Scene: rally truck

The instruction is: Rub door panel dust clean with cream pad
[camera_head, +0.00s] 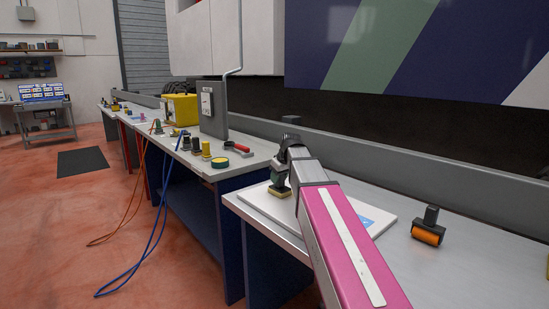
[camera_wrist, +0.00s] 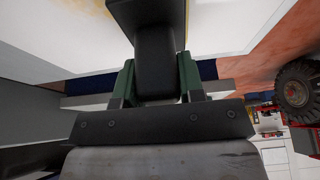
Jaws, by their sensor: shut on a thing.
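The white door panel (camera_head: 375,217) lies flat on the grey bench, with a small blue mark near its right side. My gripper (camera_head: 281,172) is over the panel's far left part, shut on the dark handle of the cream pad (camera_head: 279,192). The pad's pale yellowish block points down at the panel; I cannot tell whether it touches. In the wrist view, the green fingers of my gripper (camera_wrist: 157,85) grip the black handle of the cream pad (camera_wrist: 155,65). The white panel (camera_wrist: 50,35) fills the top left there, with a faint yellowish patch at the edge. Dust is not clear.
An orange roller with a black handle (camera_head: 427,234) stands on the bench right of the panel. A grey ledge (camera_head: 400,160) runs behind. The farther bench holds a red-handled tool (camera_head: 238,147), a green-and-yellow tin (camera_head: 220,162) and several small pots.

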